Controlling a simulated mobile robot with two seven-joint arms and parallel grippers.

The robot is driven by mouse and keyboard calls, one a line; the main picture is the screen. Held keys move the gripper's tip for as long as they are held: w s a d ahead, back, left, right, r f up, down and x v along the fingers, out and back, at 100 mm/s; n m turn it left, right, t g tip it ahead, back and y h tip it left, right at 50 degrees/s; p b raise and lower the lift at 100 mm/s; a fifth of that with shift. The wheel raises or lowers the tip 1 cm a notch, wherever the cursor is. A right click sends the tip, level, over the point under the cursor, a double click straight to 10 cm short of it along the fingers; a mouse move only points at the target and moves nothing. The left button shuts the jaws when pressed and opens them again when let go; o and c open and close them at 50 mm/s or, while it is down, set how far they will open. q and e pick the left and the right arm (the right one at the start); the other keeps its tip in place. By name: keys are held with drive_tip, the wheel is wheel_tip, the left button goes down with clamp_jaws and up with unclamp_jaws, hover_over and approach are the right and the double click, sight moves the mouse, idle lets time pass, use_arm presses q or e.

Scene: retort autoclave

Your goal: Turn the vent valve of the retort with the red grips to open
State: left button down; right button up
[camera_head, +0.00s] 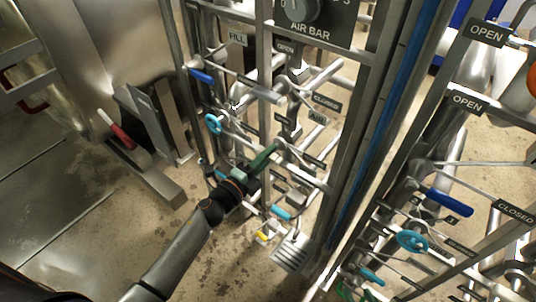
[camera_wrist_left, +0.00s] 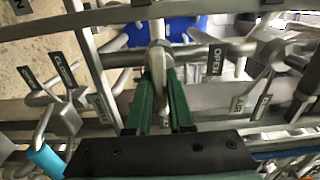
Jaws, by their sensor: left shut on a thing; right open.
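My left gripper (camera_head: 272,152) reaches into the pipe rack from the lower left in the head view. In the left wrist view its two green fingers (camera_wrist_left: 158,80) are shut on a bare metal valve lever (camera_wrist_left: 157,60), which runs between them by a horizontal pipe. An OPEN plate (camera_wrist_left: 215,59) is right of the lever, and a CLOSED plate (camera_wrist_left: 65,69) is to the left. I cannot read a vent label. A red grip (camera_head: 122,136) shows at the left, beside the steel retort body (camera_head: 105,40). My right gripper is not in view.
The rack holds blue handles (camera_head: 202,76), a light-blue ring handle (camera_head: 213,124) and an AIR BAR panel (camera_head: 310,30). A second rack with a dark-blue handle (camera_head: 450,203) stands at the right. Pipes and posts crowd the gripper. Bare floor (camera_head: 110,225) lies left of my arm.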

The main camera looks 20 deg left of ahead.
use_arm(q)
drive_tip(key=shift+n, duration=0.3)
drive_tip(key=shift+n+p, duration=0.55)
drive_tip(key=shift+n, duration=0.05)
drive_tip(key=shift+n+p, duration=0.35)
drive_tip(key=shift+n, duration=0.35)
drive_tip(key=shift+n+p, duration=0.6)
drive_tip(key=shift+n, duration=0.7)
drive_tip(key=c, duration=0.8)
unclamp_jaws()
